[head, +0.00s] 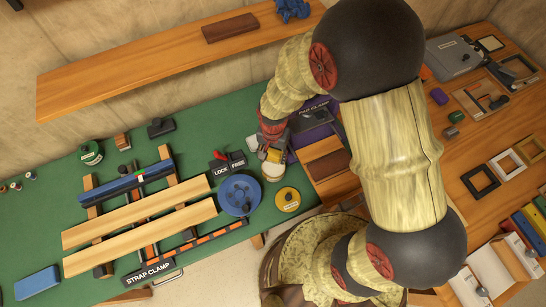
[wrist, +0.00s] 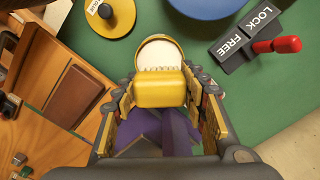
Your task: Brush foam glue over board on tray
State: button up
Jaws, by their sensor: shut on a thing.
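My gripper (wrist: 162,108) is shut on a yellow brush (wrist: 160,88), its two fingers on either side of the yellow block. The brush's pale bristles point to a round pot of white glue (wrist: 158,53); whether they touch the glue I cannot tell. In the head view the gripper (head: 272,140) hangs over the pot (head: 271,172), at the green bench's right end. A dark brown board (head: 328,165) lies on a wooden tray (head: 312,182) just right of the pot. The board (wrist: 75,97) also shows at the left of the wrist view.
A yellow round lid (head: 287,199) and a blue disc (head: 240,195) sit near the pot. A LOCK/FREE block with a red lever (head: 228,164) stands left of it. A purple box (head: 318,120) is behind the tray. Strap-clamped planks (head: 140,220) fill the left bench.

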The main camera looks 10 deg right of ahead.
aim_at(273, 168)
jog(key=shift+f+b, duration=2.25)
jog(key=shift+f, duration=0.8)
jog(key=shift+s+f+b, duration=0.1)
jog(key=shift+f+b, duration=0.2)
jog(key=shift+f, duration=0.2)
jog(key=shift+r, duration=0.1)
jog(key=shift+r+p, duration=2.65)
jog(key=shift+r, duration=0.8)
